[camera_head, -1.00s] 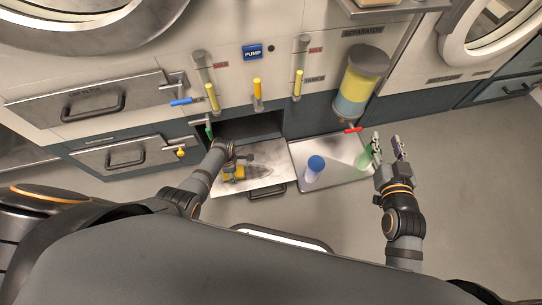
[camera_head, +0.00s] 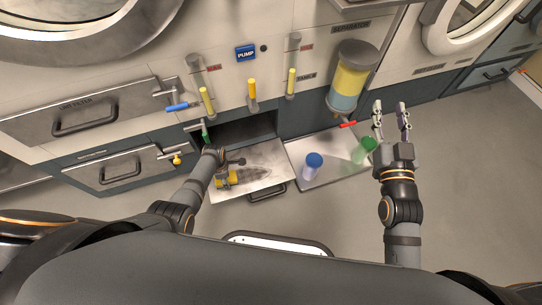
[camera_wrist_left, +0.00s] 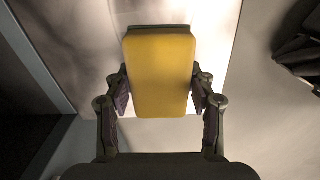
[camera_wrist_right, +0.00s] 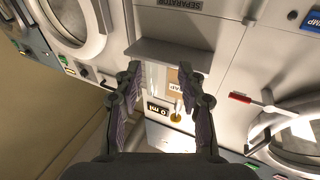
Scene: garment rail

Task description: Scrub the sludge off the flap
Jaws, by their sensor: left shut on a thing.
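My left gripper (camera_head: 232,170) is shut on a yellow scrubbing pad (camera_head: 226,180) over the left part of the open metal flap (camera_head: 284,181). Dark greyish sludge (camera_head: 262,157) smears the flap's upper middle. In the left wrist view, the pad (camera_wrist_left: 160,75) sits between both fingers of the left gripper (camera_wrist_left: 160,100), with the pale flap (camera_wrist_left: 95,40) behind it. Whether the pad touches the flap is unclear. My right gripper (camera_head: 391,108) is open and empty, right of the flap and near the separator; its fingers also show apart in the right wrist view (camera_wrist_right: 161,80).
A tray (camera_head: 325,177) beside the flap holds a blue-capped bottle (camera_head: 313,168) and a green-capped one (camera_head: 363,150). The separator tank (camera_head: 350,80) with a red lever (camera_head: 348,124) hangs above. Handles and taps line the left panel. Floor at right is clear.

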